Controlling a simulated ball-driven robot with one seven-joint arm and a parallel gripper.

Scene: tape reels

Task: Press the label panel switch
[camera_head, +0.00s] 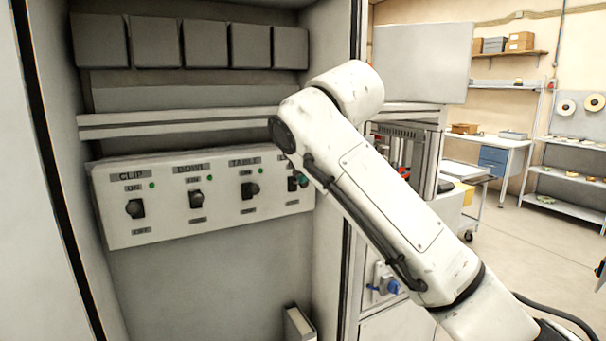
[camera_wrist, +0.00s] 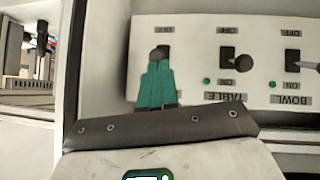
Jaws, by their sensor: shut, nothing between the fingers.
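A pale switch panel (camera_head: 165,226) is fixed inside the grey cabinet. Three readable switches show: CLIP (camera_head: 135,208), BOWL (camera_head: 195,199) and TABLE (camera_head: 250,190), each with a green light. The right end, with a fourth switch, is mostly hidden by my arm in the head view, and its name cannot be read. In the wrist view the panel (camera_wrist: 195,70) appears upside down. There my gripper (camera_wrist: 160,62), with teal fingers shut and empty, is at the fourth switch (camera_wrist: 163,49), its tips overlapping the knob. I cannot tell whether they touch it.
A shelf ledge (camera_head: 180,122) runs above the panel, with grey boxes (camera_head: 153,41) over it. The cabinet's side walls stand close on both sides. A small bin (camera_head: 299,324) is low at the cabinet's right. Open floor and workbenches (camera_head: 495,150) lie to the right.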

